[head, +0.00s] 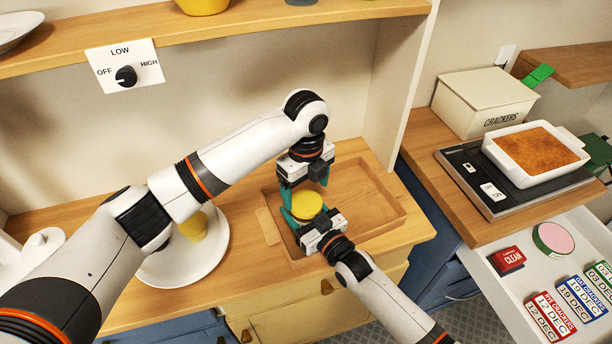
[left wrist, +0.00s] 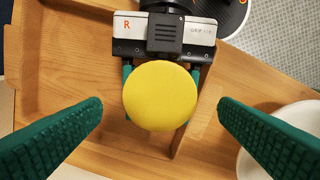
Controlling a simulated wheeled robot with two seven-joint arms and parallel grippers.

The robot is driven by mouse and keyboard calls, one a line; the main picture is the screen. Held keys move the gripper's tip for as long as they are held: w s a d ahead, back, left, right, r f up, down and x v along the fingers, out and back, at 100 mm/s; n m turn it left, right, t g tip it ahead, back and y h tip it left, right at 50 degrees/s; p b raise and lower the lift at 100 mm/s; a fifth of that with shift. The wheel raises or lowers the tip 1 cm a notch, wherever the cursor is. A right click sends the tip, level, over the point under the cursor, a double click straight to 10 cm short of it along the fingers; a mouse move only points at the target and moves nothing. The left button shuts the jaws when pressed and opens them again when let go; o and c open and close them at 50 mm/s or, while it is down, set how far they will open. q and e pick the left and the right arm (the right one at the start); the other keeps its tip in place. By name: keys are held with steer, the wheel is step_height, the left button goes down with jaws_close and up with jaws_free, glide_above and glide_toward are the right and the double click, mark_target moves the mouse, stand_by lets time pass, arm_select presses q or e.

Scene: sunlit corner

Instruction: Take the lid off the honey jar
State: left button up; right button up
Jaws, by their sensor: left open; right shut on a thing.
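The honey jar's round yellow lid (head: 306,204) faces up at the wooden tray; the lid also shows in the left wrist view (left wrist: 160,95). The jar's body is hidden beneath it. My right gripper (head: 308,216) comes from the front and is shut on the jar below the lid, one teal finger on each side; it also shows in the left wrist view (left wrist: 160,78). My left gripper (head: 305,186) points down just above and behind the lid. Its fingers are open, spread wide to either side of the lid in the left wrist view, with gaps on both sides.
The wooden tray (head: 388,187) has raised edges on the wooden counter. A white plate (head: 165,270) with a yellow cup (head: 194,226) stands to the left. A shelf (head: 240,24) runs above. At right are a crackers box (head: 484,102), a baking dish (head: 500,155) and an open drawer (head: 500,285).

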mark_target(306, 202)
arm_select(q)
steer(key=shift+f, duration=2.2)
steer(key=shift+c, duration=0.2)
steer(key=c, duration=1)
steer(key=shift+o, duration=0.2)
steer(key=n, duration=0.2)
steer(key=shift+n, duration=0.4)
steer(key=n, duration=0.4)
